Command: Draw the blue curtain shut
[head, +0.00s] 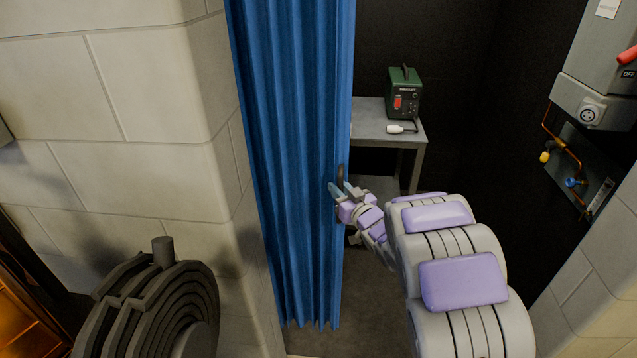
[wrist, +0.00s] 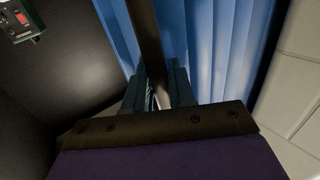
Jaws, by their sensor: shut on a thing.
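The blue curtain (head: 292,150) hangs in folds on the left of the booth opening, beside the cinderblock wall. The opening to its right is uncovered. A dark handle (head: 340,178) sits at the curtain's right edge. My gripper (head: 338,189) is at this handle, and its fingers are shut on it. In the wrist view the handle (wrist: 148,45) runs as a dark bar between my gripper's two fingers (wrist: 158,88), with the curtain (wrist: 215,50) behind it. My fingers partly hide the handle's lower part.
Inside the booth a grey table (head: 372,125) carries a green machine (head: 404,93) with a plug. A grey switch box (head: 590,95) and pipes are on the right wall. Cinderblock walls (head: 130,150) flank the opening.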

